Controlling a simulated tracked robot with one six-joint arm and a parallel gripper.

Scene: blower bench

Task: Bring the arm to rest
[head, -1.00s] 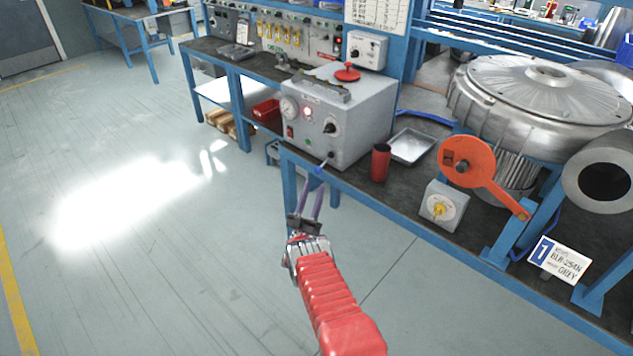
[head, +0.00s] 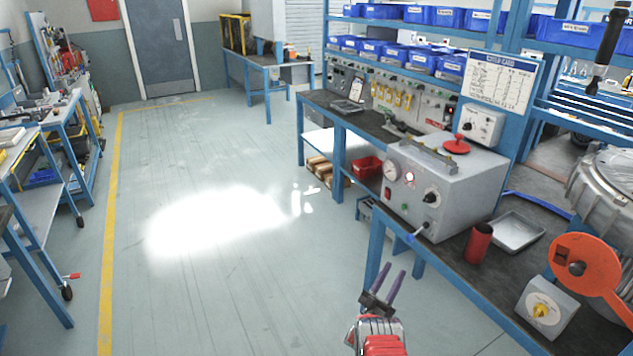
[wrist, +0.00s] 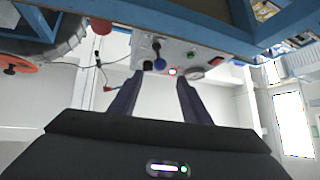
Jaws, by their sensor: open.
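My gripper (head: 394,269) is at the bottom of the head view, right of centre, on the end of my red-sleeved arm. Its two purple fingers stand apart with nothing between them. It is in front of the bench's front edge, in the picture below the grey control box (head: 462,199). In the wrist view the open fingers (wrist: 159,78) point toward the box's panel of knobs and lights (wrist: 177,52), which shows upside down, with a visible gap. Most of my arm is out of the head view.
The blue-framed bench (head: 462,266) runs along the right. On it are a red cup (head: 479,244), a metal tray (head: 517,232), an orange lever (head: 588,272) and a knobbed box (head: 545,307). Open floor (head: 230,290) lies left of my gripper.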

